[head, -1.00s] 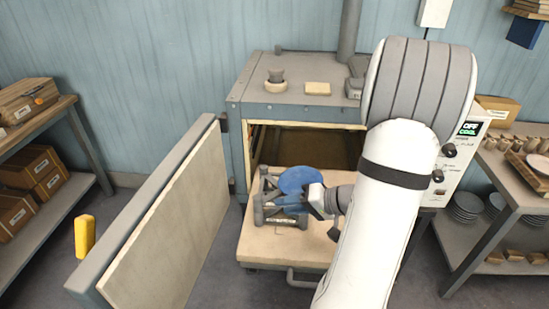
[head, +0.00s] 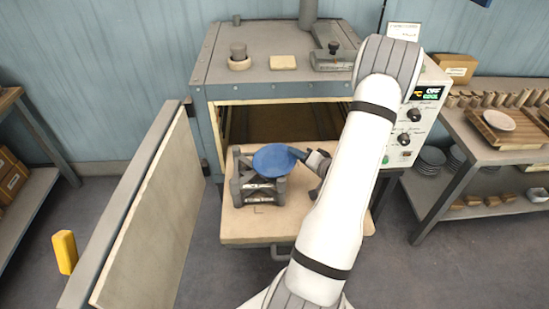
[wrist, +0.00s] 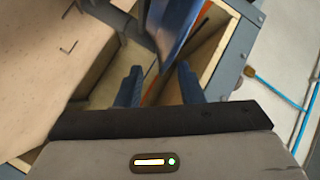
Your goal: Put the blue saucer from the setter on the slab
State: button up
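The blue saucer (head: 274,158) lies on top of the dark grey setter (head: 262,192) in the head view. The setter stands on a pale slab (head: 310,222) in front of the open dryer. My gripper (head: 300,154) is at the saucer's right rim. In the wrist view, its two blue fingers (wrist: 158,82) stand apart. The saucer (wrist: 178,32) shows nearly edge-on beyond them, its near rim towards the gap. I cannot tell whether either finger touches it. Part of the setter (wrist: 122,22) shows at upper left.
The dryer (head: 270,75) is open, with its thick door (head: 150,215) swung out at left. Its control panel (head: 412,120) is right of my arm. A table (head: 470,125) with pottery stands at right. The slab's front and right are bare.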

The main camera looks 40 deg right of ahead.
jog(key=shift+x, duration=0.95)
grip_shut()
